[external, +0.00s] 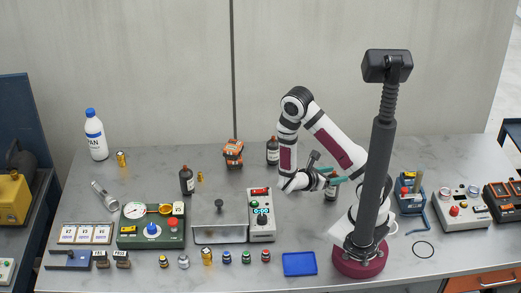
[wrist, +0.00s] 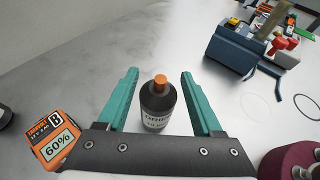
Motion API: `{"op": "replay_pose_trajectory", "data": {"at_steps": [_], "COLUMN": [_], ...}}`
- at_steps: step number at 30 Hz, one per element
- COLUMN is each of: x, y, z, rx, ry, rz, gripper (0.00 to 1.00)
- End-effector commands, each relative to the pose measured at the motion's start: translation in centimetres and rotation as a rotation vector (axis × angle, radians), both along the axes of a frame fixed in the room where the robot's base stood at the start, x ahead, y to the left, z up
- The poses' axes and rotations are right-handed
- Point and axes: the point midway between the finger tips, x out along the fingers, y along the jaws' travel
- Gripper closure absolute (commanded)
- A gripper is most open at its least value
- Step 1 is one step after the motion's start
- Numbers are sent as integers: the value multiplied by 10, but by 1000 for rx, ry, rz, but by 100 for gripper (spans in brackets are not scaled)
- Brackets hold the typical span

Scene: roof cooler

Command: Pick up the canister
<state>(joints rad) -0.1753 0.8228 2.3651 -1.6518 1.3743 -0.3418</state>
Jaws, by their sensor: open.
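My gripper (wrist: 160,95) is open, with its two teal fingers apart. A dark bottle with an orange cap and a pale label (wrist: 157,105) shows between the fingers in the wrist view, with nothing gripping it. In the external view the gripper (external: 333,178) is above the table right of centre, and a dark bottle (external: 330,192) shows just below it, partly hidden by the fingers. I cannot tell which object is the canister.
An orange device (external: 233,153) stands left of the gripper; an orange 60% box (wrist: 48,138) shows in the wrist view. Dark bottles (external: 187,180) and (external: 272,151) stand nearby. A blue tray (external: 299,264) lies at the front. A blue tool holder (external: 410,198) stands right.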

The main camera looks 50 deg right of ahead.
Motion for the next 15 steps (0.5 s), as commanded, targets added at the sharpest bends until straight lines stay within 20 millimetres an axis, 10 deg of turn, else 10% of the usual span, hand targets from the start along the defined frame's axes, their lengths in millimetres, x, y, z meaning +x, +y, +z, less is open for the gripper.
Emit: {"op": "replay_pose_trajectory", "data": {"at_steps": [3,15], "x": [0,0], "y": [0,1], "z": [0,0], "rx": [0,0], "ry": [0,0], "rz": [0,0], "gripper": [34,100]}}
